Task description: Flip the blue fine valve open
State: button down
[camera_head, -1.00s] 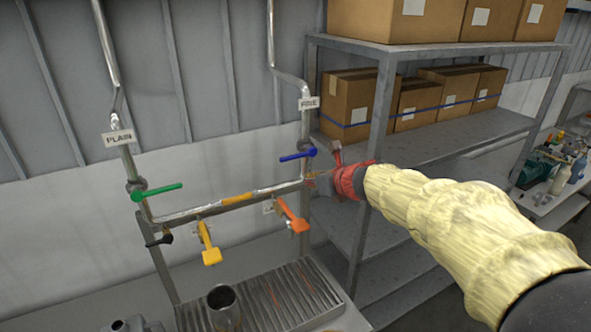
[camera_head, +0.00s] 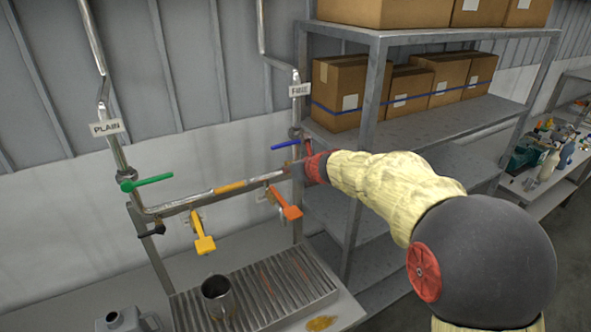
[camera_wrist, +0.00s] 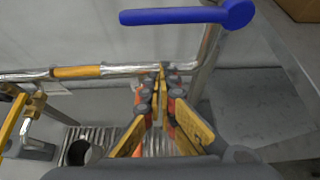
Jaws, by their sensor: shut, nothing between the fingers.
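The blue valve handle (camera_head: 286,144) sits on the right upright pipe, below the tag reading FINE (camera_head: 300,89). It points left, lying roughly crosswise to the pipe. In the wrist view the blue handle (camera_wrist: 187,15) spans the top of the picture, with its round hub at the right. My gripper (camera_wrist: 160,72) is shut and empty, its fingertips below the handle and apart from it in that picture. In the head view my wrist and arm hide most of the gripper, which is close to the right pipe.
A green handle (camera_head: 146,182) is on the left pipe tagged PLAIN (camera_head: 106,127). Yellow (camera_head: 203,240) and orange (camera_head: 287,205) handles hang from the horizontal pipe. A metal cup (camera_head: 217,296) stands on the grated tray (camera_head: 262,314). A shelf (camera_head: 358,190) with boxes stands close on the right.

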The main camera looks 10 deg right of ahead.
aim_at(287, 144)
jog(key=r+p, duration=0.1)
jog(key=r, duration=0.1)
jog(key=r+p, duration=0.1)
jog(key=r, duration=0.1)
jog(key=shift+w+a, duration=0.1)
jog(key=shift+w, duration=0.3)
jog(key=shift+a+r+p, duration=0.1)
jog(key=shift+p, duration=0.25)
jog(key=shift+r+m+y+p, duration=0.3)
jog(key=shift+r+y+p, duration=0.05)
jog(key=shift+y+p, duration=0.15)
